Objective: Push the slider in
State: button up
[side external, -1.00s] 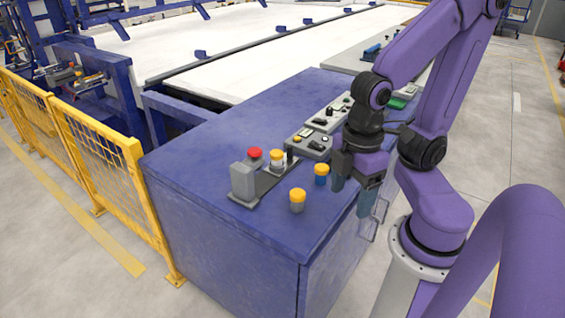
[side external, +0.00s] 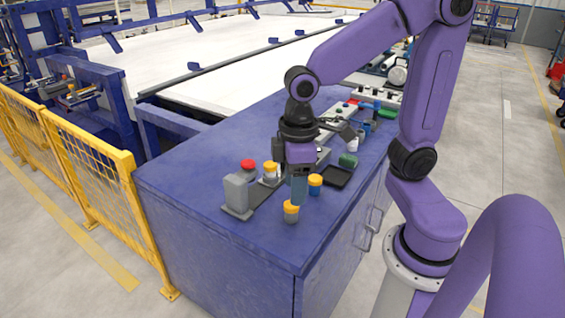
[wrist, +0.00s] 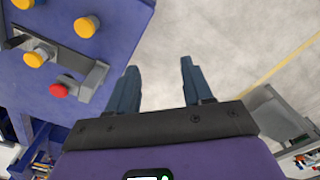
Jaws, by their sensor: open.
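The slider fixture stands near the left end of the blue cabinet top, with a grey upright block (side external: 237,192) and a dark rail (side external: 264,193) running back to the right. A red-capped piece (side external: 248,168) and a yellow-capped white piece (side external: 270,172) stand by the rail. The fixture's grey block (wrist: 94,82) also shows at left in the wrist view, with a dark handle-like part (wrist: 15,42) beside a yellow cap. My gripper (side external: 294,190) is open and empty, pointing down near the rail's right end. Its fingers (wrist: 158,85) show apart in the wrist view. The slider's far end is partly hidden behind it.
A yellow-capped grey piece (side external: 291,212) and a yellow-capped blue piece (side external: 315,184) stand close to my gripper. A black tray (side external: 337,177) and a green piece (side external: 348,160) lie to the right. The cabinet top's front left (side external: 200,220) is clear.

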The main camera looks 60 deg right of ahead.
jog(key=w+d+m, duration=0.3)
jog(key=w+m, duration=0.1)
jog(key=w, duration=0.7)
jog(key=m, duration=1.1)
send_over(283, 168)
jog(key=d, duration=0.1)
notch_tip(283, 168, down, 7)
jog(key=f, duration=1.6)
jog(key=shift+w+f, duration=0.25)
jog(key=shift+f, duration=0.05)
grip_shut()
